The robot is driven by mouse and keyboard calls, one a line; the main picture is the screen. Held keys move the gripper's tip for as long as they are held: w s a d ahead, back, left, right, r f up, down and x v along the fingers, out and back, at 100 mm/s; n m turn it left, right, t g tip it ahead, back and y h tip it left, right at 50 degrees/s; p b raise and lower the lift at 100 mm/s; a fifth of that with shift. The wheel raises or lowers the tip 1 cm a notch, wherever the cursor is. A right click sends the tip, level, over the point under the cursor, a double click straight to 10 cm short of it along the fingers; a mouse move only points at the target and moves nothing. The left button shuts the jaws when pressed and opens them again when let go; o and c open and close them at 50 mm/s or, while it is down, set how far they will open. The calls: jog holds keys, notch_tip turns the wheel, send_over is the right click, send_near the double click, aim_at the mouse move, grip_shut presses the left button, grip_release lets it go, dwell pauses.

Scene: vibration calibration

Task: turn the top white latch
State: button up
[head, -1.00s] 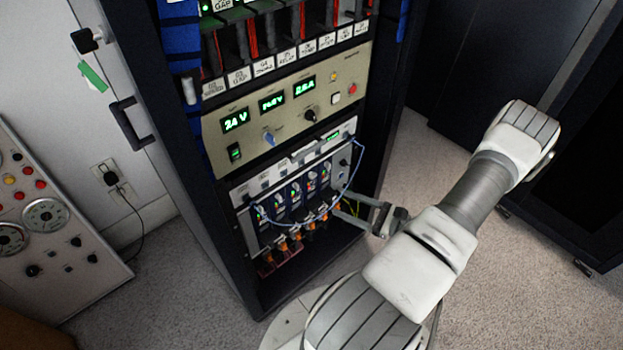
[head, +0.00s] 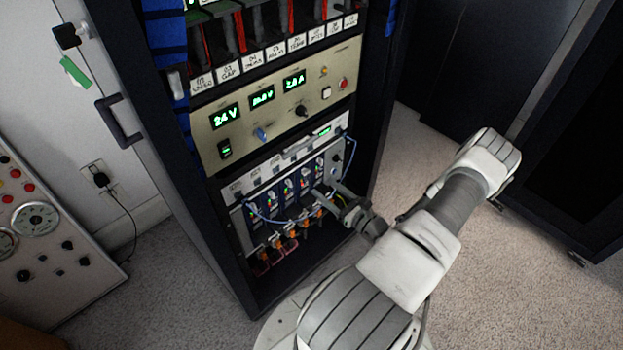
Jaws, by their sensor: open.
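A small white upright piece (head: 178,83) shows at the rack's left frame, beside the blue parts; it looks like a latch, but I cannot tell whether it is the top white latch. My gripper (head: 325,188) is open, low at the right end of the lower module panel (head: 240,192). Its two dark fingers point left toward the row of small blue modules, well below and to the right of the white piece. I cannot tell whether the fingertips touch the panel, and they hide part of its right end.
The tan power unit (head: 212,150) with green displays sits above the panel. A blue cable (head: 351,151) loops across the panel front, and orange-tipped plugs hang below it. The rack door with a black handle (head: 120,122) is at left. Carpet (head: 455,275) is free at right.

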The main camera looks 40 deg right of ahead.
aim_at(307, 174)
jog(key=w, duration=0.4)
jog(key=w+b, duration=0.1)
jog(key=w, duration=0.1)
jog(key=shift+w+a, duration=0.25)
jog(key=shift+w, duration=0.15)
grip_shut()
